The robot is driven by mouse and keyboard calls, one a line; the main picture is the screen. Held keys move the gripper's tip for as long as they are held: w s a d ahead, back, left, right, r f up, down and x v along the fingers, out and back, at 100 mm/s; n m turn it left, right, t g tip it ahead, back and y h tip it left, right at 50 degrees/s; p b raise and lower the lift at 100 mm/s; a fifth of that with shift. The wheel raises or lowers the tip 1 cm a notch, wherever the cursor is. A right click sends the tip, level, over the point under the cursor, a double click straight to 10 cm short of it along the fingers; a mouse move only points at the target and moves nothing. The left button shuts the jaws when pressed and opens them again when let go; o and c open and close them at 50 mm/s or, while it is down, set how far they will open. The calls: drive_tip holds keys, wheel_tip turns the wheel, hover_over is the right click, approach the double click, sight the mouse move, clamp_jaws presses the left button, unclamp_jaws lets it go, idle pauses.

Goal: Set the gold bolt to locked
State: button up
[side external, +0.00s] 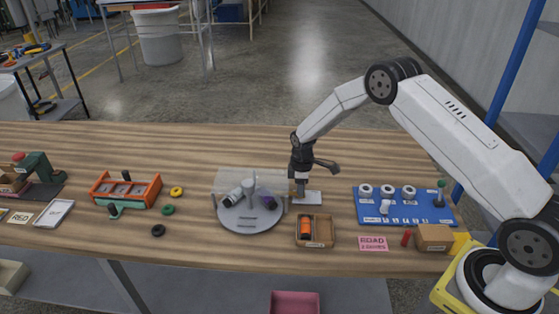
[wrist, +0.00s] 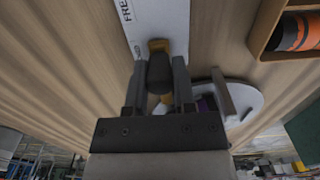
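The gold bolt (wrist: 158,46) shows at its end in the wrist view, against a white plate (wrist: 160,20) marked with letters that read "FRE", the rest being cut off or hidden. A dark knob (wrist: 159,74) stands between my two fingers, in line with the gold part. My gripper (wrist: 159,62) has a finger on each side of this knob, very close to it; I cannot tell whether they press on it. In the side view my gripper (side external: 299,190) points down at the left end of the white plate (side external: 310,198), and hides most of the bolt.
A round grey stand (side external: 240,222) with a clear screen is close on the left. A wooden box (side external: 325,233) holding an orange cylinder (side external: 305,228) is in front. A blue board (side external: 410,217) with white rings stands to the right. The table behind is clear.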

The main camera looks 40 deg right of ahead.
drive_tip(key=o, duration=0.3)
drive_tip(key=shift+w+a+r, duration=0.1)
drive_tip(key=shift+w+a, duration=0.1)
drive_tip(key=shift+w, duration=0.05)
drive_tip(key=shift+o, duration=0.7)
drive_tip(key=shift+s, duration=0.1)
drive_tip(key=shift+r, duration=3.85)
